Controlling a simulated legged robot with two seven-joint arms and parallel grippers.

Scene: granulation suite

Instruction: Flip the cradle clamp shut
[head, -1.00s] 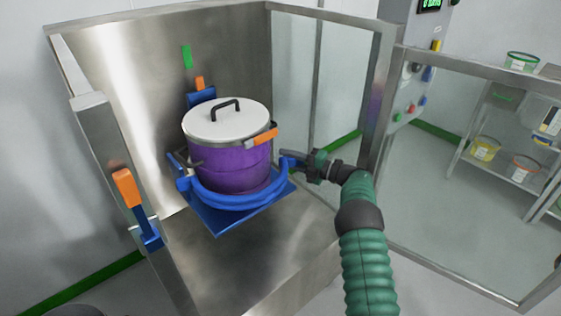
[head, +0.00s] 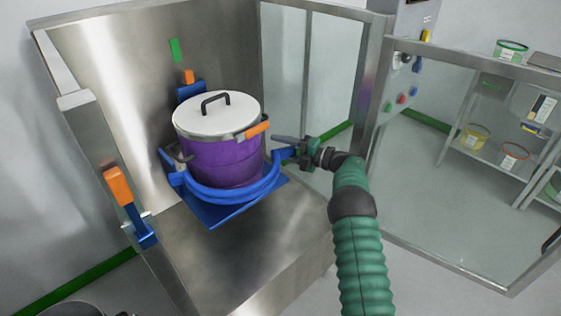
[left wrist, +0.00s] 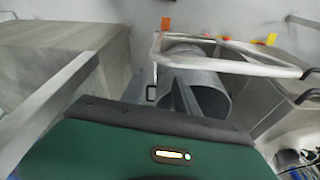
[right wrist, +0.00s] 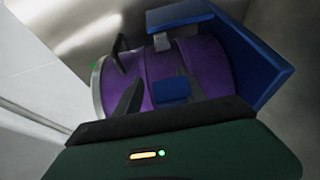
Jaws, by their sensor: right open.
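A purple drum (head: 215,163) with a white lid (head: 217,116) sits upright in the blue cradle (head: 212,219) inside the steel booth. The blue curved clamp arm (head: 230,198) runs around the drum's front, and its right end reaches my right gripper (head: 281,146). That gripper is open, with a dark finger on the far side of the arm's end. In the right wrist view, a dark finger (right wrist: 130,100) and a small blue block (right wrist: 171,90) show in front of the drum (right wrist: 160,65). My left gripper is outside the head view; one dark finger (left wrist: 184,100) shows in its wrist view.
An orange-and-blue lever (head: 119,187) is on the booth's left post. The steel floor (head: 235,255) before the cradle is clear. A glass-panelled frame (head: 450,180) stands at right, before shelves with tubs (head: 474,137). The left wrist view shows a metal rail (left wrist: 230,68) and grey cylinder (left wrist: 205,90).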

